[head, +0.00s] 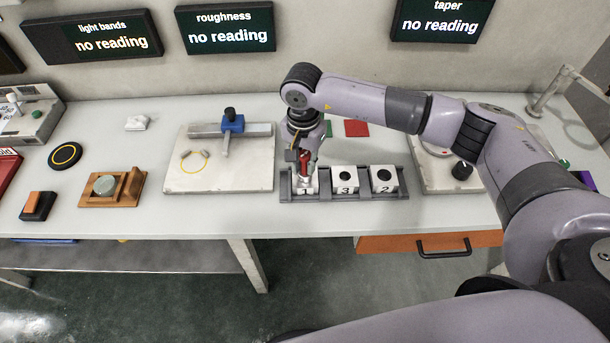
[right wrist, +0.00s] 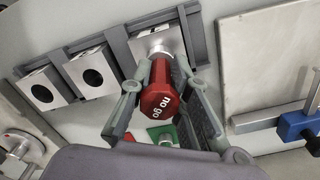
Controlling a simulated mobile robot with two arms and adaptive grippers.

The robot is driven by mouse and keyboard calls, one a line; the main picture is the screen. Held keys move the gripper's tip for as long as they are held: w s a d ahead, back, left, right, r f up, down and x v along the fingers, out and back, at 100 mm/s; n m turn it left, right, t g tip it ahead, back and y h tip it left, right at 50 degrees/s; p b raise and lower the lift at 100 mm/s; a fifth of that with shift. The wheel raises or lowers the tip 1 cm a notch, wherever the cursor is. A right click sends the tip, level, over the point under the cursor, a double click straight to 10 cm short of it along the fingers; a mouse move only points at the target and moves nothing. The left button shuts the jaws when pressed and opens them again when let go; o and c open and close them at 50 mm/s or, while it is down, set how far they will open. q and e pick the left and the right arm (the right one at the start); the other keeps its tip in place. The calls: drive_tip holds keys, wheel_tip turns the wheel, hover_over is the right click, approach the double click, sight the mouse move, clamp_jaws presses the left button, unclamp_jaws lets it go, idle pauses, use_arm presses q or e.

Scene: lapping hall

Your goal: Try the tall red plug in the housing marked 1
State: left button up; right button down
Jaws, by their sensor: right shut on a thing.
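The tall red plug (right wrist: 160,90), its top reading "no go", stands between the fingers of my right gripper (right wrist: 163,100). In the head view the red plug (head: 305,152) is right above the housing marked 1 (head: 304,186), at the left end of the dark rack. Its metal lower end points at that housing (right wrist: 153,45) in the right wrist view. I cannot tell how far, if at all, it is in the bore. My right gripper (head: 304,162) is shut on the plug. My left gripper is not in view.
Housings marked 3 (head: 345,180) and 2 (head: 383,179) stand to the right with empty holes. A red mat (head: 356,128) lies behind the rack. A plate with a blue-clamped gauge (head: 231,122) is left. Three displays read "no reading".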

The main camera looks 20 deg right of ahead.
drive_tip(key=shift+r+p, duration=1.35)
drive_tip(key=shift+r, duration=2.15)
